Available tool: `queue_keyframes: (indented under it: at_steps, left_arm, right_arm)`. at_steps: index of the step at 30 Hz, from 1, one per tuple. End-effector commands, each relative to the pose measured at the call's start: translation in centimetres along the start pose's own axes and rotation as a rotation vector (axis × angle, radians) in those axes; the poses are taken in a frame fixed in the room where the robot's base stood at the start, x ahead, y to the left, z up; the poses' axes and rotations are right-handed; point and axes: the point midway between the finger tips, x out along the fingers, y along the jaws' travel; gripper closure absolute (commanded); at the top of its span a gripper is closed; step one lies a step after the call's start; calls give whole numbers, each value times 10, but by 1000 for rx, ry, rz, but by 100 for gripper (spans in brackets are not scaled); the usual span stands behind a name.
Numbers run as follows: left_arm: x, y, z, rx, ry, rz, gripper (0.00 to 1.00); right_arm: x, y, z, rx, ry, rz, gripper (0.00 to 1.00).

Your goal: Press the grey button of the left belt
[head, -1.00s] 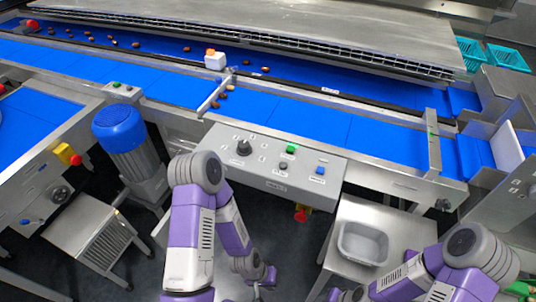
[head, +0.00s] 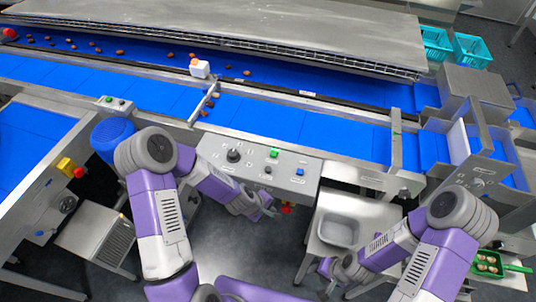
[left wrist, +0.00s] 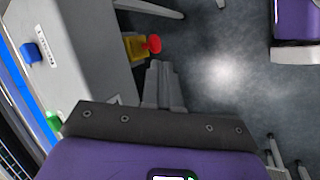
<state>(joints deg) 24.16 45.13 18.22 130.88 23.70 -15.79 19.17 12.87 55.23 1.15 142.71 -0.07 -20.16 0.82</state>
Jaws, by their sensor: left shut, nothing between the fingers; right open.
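The grey control panel (head: 215,143) stands below the belt in the head view. It carries a dark grey button (head: 268,170), a green button (head: 274,153), a blue button (head: 300,172) and a black knob (head: 234,155). I cannot read which belt each control belongs to. My left gripper (head: 270,207) is shut and empty, low in front of the panel and apart from the buttons. In the left wrist view its fingers (left wrist: 162,84) are together, beside the panel. My right gripper (head: 328,272) is open at the lower right, below the grey tub.
A red emergency button on a yellow box (left wrist: 140,46) is close to my left fingers. A second belt (head: 30,135) at the left has a red-and-yellow switch (head: 72,168). A grey tub (head: 338,231) stands on a stand. Dates (head: 119,52) lie on the rear belt.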

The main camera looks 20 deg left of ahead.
Motion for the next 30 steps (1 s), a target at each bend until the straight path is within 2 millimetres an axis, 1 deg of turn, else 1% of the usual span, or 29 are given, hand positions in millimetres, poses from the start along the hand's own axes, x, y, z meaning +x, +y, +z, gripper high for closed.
queue_keyframes:
  at_steps: [1, 3, 6, 9, 12, 15, 18, 30]
  left_arm:
    - [-28, 34, -14, -105, 27, 49, 100]
    - [-46, 63, -30, -254, 48, 108, 100]
    - [-71, 100, -51, -444, 59, 191, 100]
    - [-96, 129, -66, -593, 57, 260, 100]
    - [-115, 149, -75, -695, 47, 309, 100]
    - [-126, 161, -81, -755, 39, 339, 100]
    - [-129, 164, -82, -778, 35, 348, 100]
    - [-126, 163, -82, -776, 35, 347, 100]
  right_arm:
    - [-20, -8, 1, 0, 0, 0, 57]
    - [-24, -9, 1, 0, 0, 0, 57]
    - [-28, -10, 1, 0, -1, 0, 57]
    - [-32, -12, 2, 0, -1, 0, 57]
    - [-35, -13, 2, 1, -1, 0, 57]
    - [-37, -14, 2, 1, -1, 0, 57]
    - [-37, -14, 2, 1, -1, 0, 57]
    - [-35, -13, 2, 0, 0, 0, 57]
